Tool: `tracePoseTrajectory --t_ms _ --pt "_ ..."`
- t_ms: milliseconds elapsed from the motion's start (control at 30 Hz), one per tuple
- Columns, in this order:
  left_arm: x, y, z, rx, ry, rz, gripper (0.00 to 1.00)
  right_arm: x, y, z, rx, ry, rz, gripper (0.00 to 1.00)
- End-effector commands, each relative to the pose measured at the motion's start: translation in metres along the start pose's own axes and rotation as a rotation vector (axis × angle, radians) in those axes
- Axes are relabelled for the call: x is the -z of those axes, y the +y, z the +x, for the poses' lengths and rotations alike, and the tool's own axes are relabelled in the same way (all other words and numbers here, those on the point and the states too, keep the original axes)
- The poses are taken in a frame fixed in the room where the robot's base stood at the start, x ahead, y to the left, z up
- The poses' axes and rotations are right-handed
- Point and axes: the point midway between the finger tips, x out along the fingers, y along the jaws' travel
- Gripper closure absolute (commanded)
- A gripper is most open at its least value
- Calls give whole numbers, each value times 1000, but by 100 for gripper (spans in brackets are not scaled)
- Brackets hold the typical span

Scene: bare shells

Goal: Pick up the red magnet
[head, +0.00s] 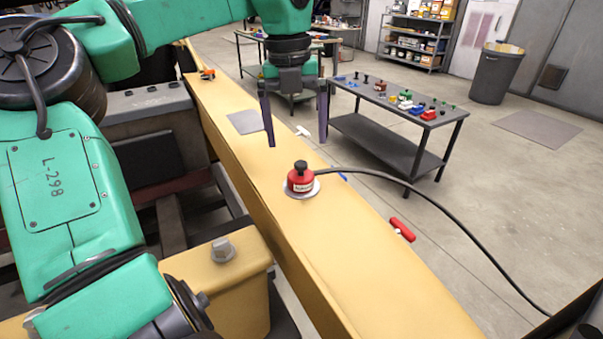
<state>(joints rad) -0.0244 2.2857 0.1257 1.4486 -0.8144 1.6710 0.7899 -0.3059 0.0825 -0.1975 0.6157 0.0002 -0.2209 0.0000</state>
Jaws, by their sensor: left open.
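The red magnet (301,181) stands upright on the yellow beam. My left gripper (297,143) hangs above and just behind the magnet, fingers pointing down. Its two dark fingers are wide apart with nothing between them, and they do not appear to touch the magnet. My right gripper is not in view.
The yellow beam (385,285) runs from far left to near right. A grey plate (245,122) and a small orange item (207,74) lie farther along it. A red-handled item (402,229) is by its right edge. A grey table (375,143) with small parts stands behind.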

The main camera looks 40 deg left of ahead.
Motion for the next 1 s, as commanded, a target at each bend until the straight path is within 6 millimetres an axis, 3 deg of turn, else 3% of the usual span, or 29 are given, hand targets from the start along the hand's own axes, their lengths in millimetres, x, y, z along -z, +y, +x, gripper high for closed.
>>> tracePoseTrajectory --t_ms 167,500,700,733,900,1000 --pt "0 0 35 1 3 -1 0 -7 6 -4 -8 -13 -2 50" --pt "0 0 88 2 2 -1 0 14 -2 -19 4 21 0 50" --pt "0 0 92 1 0 -1 0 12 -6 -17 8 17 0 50" --pt "0 0 92 1 0 -1 4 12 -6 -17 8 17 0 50" --pt "0 0 91 1 0 -1 69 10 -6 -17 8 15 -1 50" --pt "0 0 91 1 0 -1 100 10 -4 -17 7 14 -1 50"
